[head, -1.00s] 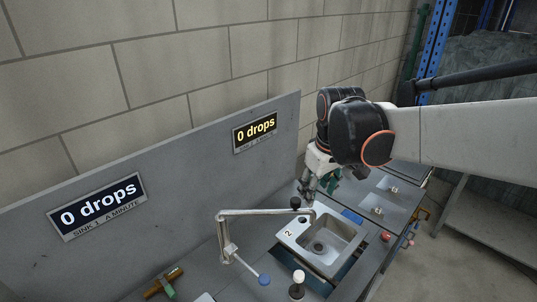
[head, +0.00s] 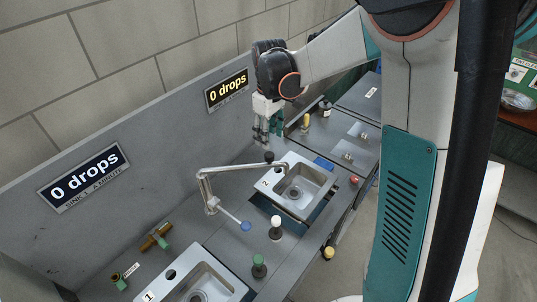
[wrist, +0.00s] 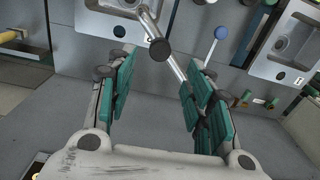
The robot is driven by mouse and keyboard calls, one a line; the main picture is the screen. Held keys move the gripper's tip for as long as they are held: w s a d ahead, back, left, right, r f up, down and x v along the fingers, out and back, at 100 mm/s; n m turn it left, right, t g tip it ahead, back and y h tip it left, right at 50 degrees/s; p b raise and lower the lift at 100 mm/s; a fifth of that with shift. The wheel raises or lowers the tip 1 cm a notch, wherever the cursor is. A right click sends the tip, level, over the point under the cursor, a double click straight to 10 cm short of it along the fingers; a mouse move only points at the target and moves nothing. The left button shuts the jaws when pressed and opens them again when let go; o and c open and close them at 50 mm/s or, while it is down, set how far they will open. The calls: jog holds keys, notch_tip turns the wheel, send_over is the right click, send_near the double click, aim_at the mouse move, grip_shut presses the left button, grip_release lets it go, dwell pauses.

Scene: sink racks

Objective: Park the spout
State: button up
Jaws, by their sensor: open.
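The spout (head: 232,173) is a bent metal pipe on an upright post, with a black knob (head: 269,157) near its far end. It reaches across to sink 2 (head: 318,174), its tip over that sink's back-left part. A lever with a blue end (head: 246,226) extends from the post's base. My gripper (head: 268,138) is open and empty, just behind and above the knob in the head view. In the wrist view, the knob (wrist: 160,50) shows between and beyond the open green fingers (wrist: 155,75); I see no contact.
Sink 1 (head: 238,287) is at the front, partly cut off. White-topped (head: 276,222) and green-topped (head: 259,262) knobs stand between the sinks. A brass fitting (head: 155,238) lies by the back panel. Both signs (head: 85,178) (head: 227,91) read 0 drops.

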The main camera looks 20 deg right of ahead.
aim_at(269, 154)
notch_tip(269, 154, down, 10)
jog(key=shift+r, duration=0.1)
dwell(0.4)
grip_shut()
